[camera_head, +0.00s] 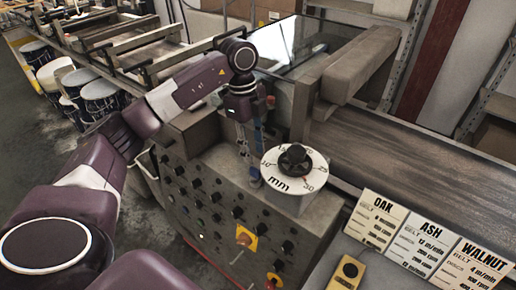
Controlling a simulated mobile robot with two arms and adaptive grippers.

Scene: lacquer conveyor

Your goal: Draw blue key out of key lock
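My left gripper (250,150) points down over the grey control panel of the lacquer machine, just left of the white round mm dial (291,182). A small blue piece, which looks like the blue key (256,181), shows below the fingertips at the panel's upper edge. The key lock itself cannot be made out behind the gripper and key. Whether the fingers touch or hold the key is too small to tell. My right gripper is not in view.
The panel face carries several black knobs and a red button on a yellow plate (245,238). Signs for OAK (377,219), ASH and WALNUT stand at the lower right by a yellow box (347,272). A conveyor belt (420,165) runs behind the dial.

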